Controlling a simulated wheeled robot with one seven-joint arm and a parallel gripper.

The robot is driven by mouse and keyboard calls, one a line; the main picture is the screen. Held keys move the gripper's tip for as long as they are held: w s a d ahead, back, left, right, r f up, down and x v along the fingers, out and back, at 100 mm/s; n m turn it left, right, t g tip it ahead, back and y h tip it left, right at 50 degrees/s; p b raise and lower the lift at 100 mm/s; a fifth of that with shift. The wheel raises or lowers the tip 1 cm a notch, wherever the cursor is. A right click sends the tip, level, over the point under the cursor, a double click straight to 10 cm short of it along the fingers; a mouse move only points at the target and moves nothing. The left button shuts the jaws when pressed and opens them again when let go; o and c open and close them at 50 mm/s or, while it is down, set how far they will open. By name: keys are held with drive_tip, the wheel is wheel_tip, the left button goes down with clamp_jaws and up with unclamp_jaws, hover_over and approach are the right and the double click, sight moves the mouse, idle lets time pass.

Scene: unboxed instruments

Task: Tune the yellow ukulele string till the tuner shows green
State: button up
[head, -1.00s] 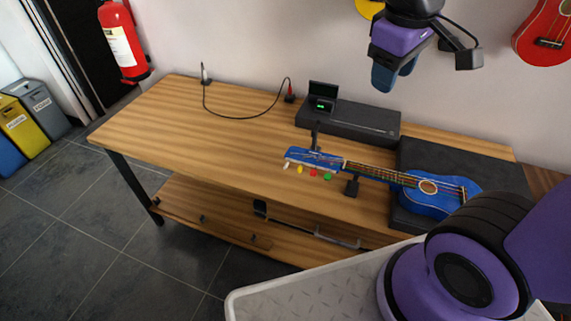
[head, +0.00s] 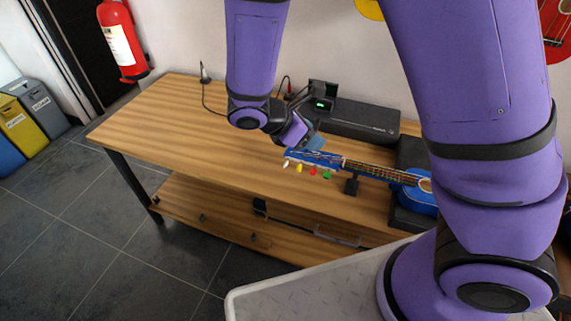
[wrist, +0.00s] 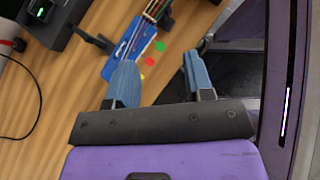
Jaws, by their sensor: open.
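The blue ukulele (head: 420,199) lies on the bench with its neck on a black support (head: 351,186); its headstock also shows in the wrist view (wrist: 128,46). White (head: 286,162), yellow (head: 299,168), red (head: 313,171) and green (head: 327,176) pegs line its near edge. My gripper (wrist: 159,62) is open and empty above the headstock's peg side. In the wrist view the yellow peg (wrist: 142,76) shows beside the left finger, between the fingers in the picture; the white peg is not visible there. The tuner (head: 321,96) shows a small green light (wrist: 40,11).
A black case (head: 364,121) stands behind the ukulele. A cable (wrist: 38,100) runs over the bench left of my gripper. The wooden bench (head: 190,122) is clear at left. A black upright holder (wrist: 93,40) stands beside the headstock.

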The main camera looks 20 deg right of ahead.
drive_tip(key=a+f+n+t+h, duration=0.3)
drive_tip(key=a+f+n+t, duration=0.25)
drive_tip(key=f+n, duration=0.5)
drive_tip(key=n+t+y, duration=0.2)
drive_tip(key=n+t, duration=0.6)
drive_tip(key=n, duration=0.3)
approach(284, 167)
drive_tip(key=shift+m, duration=0.25)
drive_tip(key=x, duration=1.1)
clamp_jaws()
